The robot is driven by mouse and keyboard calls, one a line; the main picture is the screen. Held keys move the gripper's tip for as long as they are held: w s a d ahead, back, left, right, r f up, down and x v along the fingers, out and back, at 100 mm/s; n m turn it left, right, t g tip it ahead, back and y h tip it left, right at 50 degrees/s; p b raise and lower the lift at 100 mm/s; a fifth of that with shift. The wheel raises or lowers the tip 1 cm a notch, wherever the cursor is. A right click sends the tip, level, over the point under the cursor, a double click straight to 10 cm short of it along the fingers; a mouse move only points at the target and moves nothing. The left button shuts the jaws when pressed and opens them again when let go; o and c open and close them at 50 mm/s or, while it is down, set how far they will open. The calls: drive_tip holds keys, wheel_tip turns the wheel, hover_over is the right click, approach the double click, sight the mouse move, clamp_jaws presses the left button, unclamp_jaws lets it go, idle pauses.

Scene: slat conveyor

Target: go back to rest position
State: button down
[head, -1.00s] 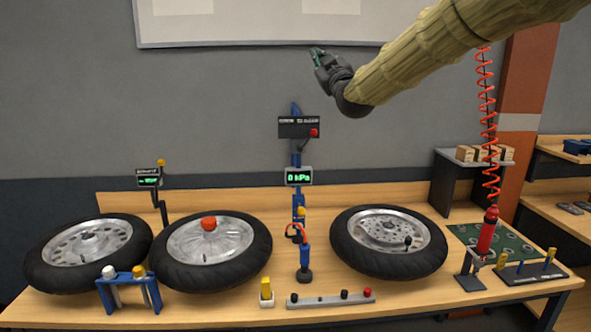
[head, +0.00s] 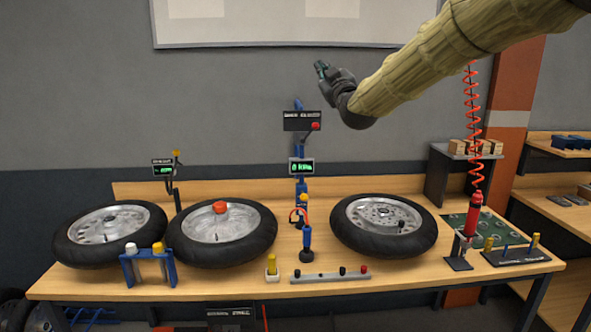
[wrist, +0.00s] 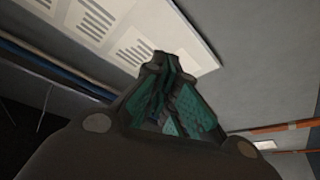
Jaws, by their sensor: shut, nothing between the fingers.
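My gripper (head: 321,70) is raised high above the workbench, in front of the grey wall, at the end of my sleeved arm that comes in from the upper right of the head view. Its fingers point up and to the left. In the wrist view the green-padded fingers (wrist: 158,62) come together at their tips, with nothing between them. The gripper touches nothing.
Below, the wooden bench (head: 370,272) holds three wheels, at left (head: 108,236), centre left (head: 222,234) and right (head: 384,226). A blue post with a gauge display (head: 301,166) stands mid-bench. A red coiled hose (head: 473,130) hangs at right. A white board (head: 240,28) is on the wall.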

wheel_tip(320, 180, down, 32)
drive_tip(key=d+m+g+h+b, duration=0.2)
drive_tip(key=m+g+b, duration=0.1)
drive_tip(key=g, duration=0.1)
drive_tip(key=s+d+f+m+g+h+b, duration=0.15)
drive_tip(key=s+f, duration=0.35)
drive_tip(key=f, duration=0.7)
drive_tip(key=s+d+f+g+b, duration=0.15)
drive_tip(key=s+f, duration=0.25)
drive_tip(key=f, duration=0.7)
drive_tip(key=s+d+f+m+g+h+b, duration=0.15)
drive_tip(key=s+f, duration=0.35)
drive_tip(key=f, duration=0.7)
drive_tip(key=s+d+f+m+g+b, duration=0.3)
drive_tip(key=s+f+g, duration=0.4)
drive_tip(key=s+f, duration=1.65)
drive_tip(key=s+d+f+g+b, duration=0.1)
drive_tip(key=s+d+f, duration=0.1)
drive_tip(key=s, duration=0.7)
drive_tip(key=s+d+f+m+g+h+b, duration=0.1)
drive_tip(key=s+f, duration=0.4)
drive_tip(key=s, duration=0.5)
drive_tip(key=s+d+f+g+b, duration=0.1)
drive_tip(key=s+d+f+g, duration=0.1)
drive_tip(key=s, duration=0.7)
wheel_tip(320, 180, down, 2)
drive_tip(key=shift+s+d+f+g+h+b, duration=0.1)
drive_tip(key=shift+s+d+g+h+b, duration=0.3)
drive_tip(key=shift+g, duration=0.25)
